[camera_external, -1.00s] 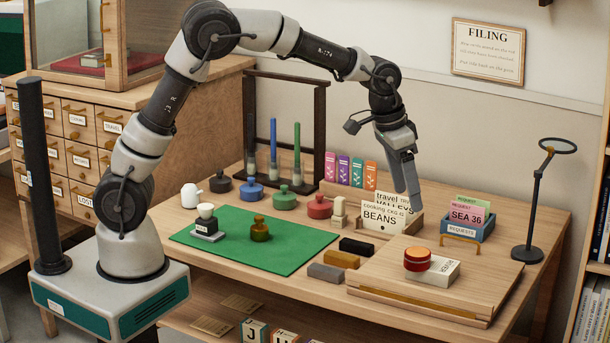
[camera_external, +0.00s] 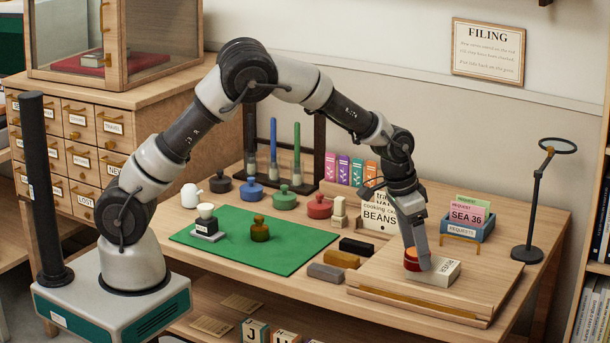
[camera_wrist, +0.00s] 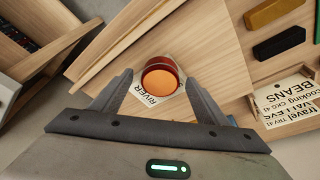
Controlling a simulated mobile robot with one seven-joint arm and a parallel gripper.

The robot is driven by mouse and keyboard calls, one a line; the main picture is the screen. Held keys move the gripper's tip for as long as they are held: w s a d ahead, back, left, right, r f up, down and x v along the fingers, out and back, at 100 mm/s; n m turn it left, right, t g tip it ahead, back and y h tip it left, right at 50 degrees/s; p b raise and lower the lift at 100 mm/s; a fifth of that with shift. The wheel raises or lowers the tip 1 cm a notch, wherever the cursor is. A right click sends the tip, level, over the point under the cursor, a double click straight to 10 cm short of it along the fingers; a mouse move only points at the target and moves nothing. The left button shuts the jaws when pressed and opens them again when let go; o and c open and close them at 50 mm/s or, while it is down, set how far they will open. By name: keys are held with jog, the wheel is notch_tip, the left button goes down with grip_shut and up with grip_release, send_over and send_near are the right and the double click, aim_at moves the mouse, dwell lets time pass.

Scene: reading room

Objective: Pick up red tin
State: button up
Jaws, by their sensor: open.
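The red tin (camera_external: 411,262) is round with an orange lid, and stands on a small white box (camera_external: 444,271) on the raised wooden board at the desk's right. My gripper (camera_external: 418,262) points down at the tin and partly hides it. In the wrist view the tin (camera_wrist: 160,78) lies just ahead of and between the fingertips of my open gripper (camera_wrist: 157,88). The white box (camera_wrist: 145,97), with lettering that reads RIVER, shows beneath the tin. I cannot tell whether either finger touches the tin.
The wooden board (camera_external: 385,289) carries the box. A card box marked BEANS (camera_external: 378,217) and a blue request tray (camera_external: 460,230) stand behind. Dark, yellow and grey blocks (camera_external: 326,273) lie to the left, beside the green mat (camera_external: 290,262).

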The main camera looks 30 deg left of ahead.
jog(key=shift+w+f, duration=0.15)
jog(key=shift+f, duration=0.15)
jog(key=shift+r, duration=0.1)
jog(key=c, duration=1.3)
notch_tip(320, 180, up, 9)
jog(key=shift+d+f+p, duration=0.1)
jog(key=shift+f+p, duration=0.1)
jog(key=shift+p, duration=0.85)
notch_tip(320, 180, up, 2)
jog(key=w+p, duration=0.1)
jog(key=p, duration=0.2)
send_over(442, 266)
jog(key=a, duration=0.1)
jog(key=f, duration=0.4)
jog(key=s+f+p, duration=0.1)
jog(key=f, duration=0.1)
jog(key=shift+f, duration=2.2)
